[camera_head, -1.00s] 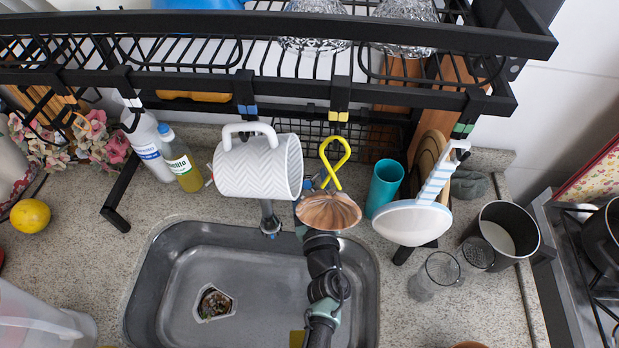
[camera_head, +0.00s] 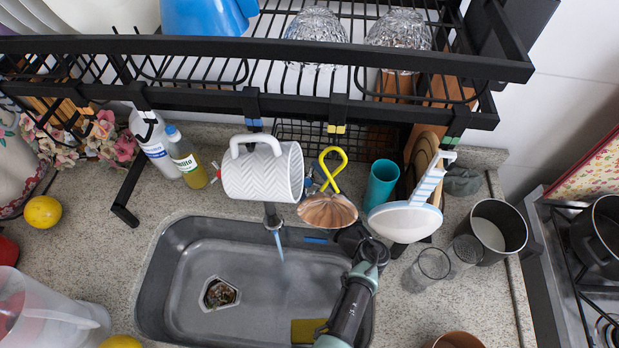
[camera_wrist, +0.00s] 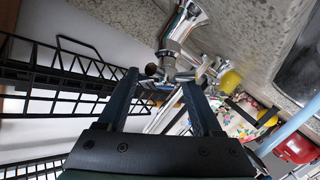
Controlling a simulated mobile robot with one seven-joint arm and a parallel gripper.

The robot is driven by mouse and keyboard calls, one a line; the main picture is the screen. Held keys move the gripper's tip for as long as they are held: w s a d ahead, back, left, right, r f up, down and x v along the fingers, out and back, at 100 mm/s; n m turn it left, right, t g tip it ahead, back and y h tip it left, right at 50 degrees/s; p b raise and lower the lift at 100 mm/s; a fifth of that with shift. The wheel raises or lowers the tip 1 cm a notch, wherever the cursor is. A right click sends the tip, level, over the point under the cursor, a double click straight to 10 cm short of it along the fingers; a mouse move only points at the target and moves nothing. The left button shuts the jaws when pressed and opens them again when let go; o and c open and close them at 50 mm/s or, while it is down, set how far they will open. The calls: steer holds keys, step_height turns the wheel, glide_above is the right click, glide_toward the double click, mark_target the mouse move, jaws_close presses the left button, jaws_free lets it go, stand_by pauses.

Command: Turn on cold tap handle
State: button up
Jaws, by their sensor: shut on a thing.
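The chrome tap (camera_head: 271,215) stands behind the sink, its upper part hidden by a hanging white mug in the head view. A pale blue stream of water (camera_head: 279,244) runs from its spout into the sink. The wrist view shows the chrome tap body (camera_wrist: 183,25) just beyond my fingers. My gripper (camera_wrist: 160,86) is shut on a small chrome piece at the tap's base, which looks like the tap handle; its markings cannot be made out. In the head view my gripper is mostly hidden behind the hanging shell-shaped item and the rack.
The black rack (camera_head: 295,104) spans above the sink. The white mug (camera_head: 262,172), shell-shaped item (camera_head: 327,211) and white strainer (camera_head: 405,222) hang close around my arm. A teal cup (camera_head: 382,184) and glasses (camera_head: 428,270) stand at right. The sink basin (camera_head: 195,265) is largely clear.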

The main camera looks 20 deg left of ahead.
stand_by(0.3)
steer(key=o, duration=1.3)
steer(key=shift+o, duration=0.2)
steer(key=v, duration=1.3)
